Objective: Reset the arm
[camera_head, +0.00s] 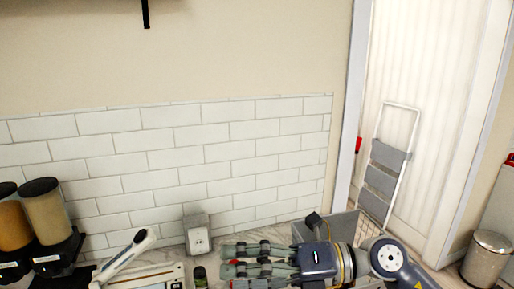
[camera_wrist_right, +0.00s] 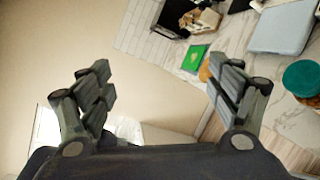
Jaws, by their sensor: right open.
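My right gripper (camera_head: 228,260) shows at the bottom of the head view, its arm coming in from the lower right and its fingers pointing left above the counter. In the right wrist view the right gripper (camera_wrist_right: 163,88) has its two fingers spread wide, with nothing between them. The wall and part of the counter show beyond the fingers. My left gripper is not in view.
The counter (camera_wrist_right: 160,50) holds a green packet (camera_wrist_right: 194,58), a grey flat case (camera_wrist_right: 282,28) and a teal round lid (camera_wrist_right: 303,77). Dispensers (camera_head: 47,212), a white lever device (camera_head: 124,255), a socket box (camera_head: 198,236) and a grey crate (camera_head: 342,226) surround the arm.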

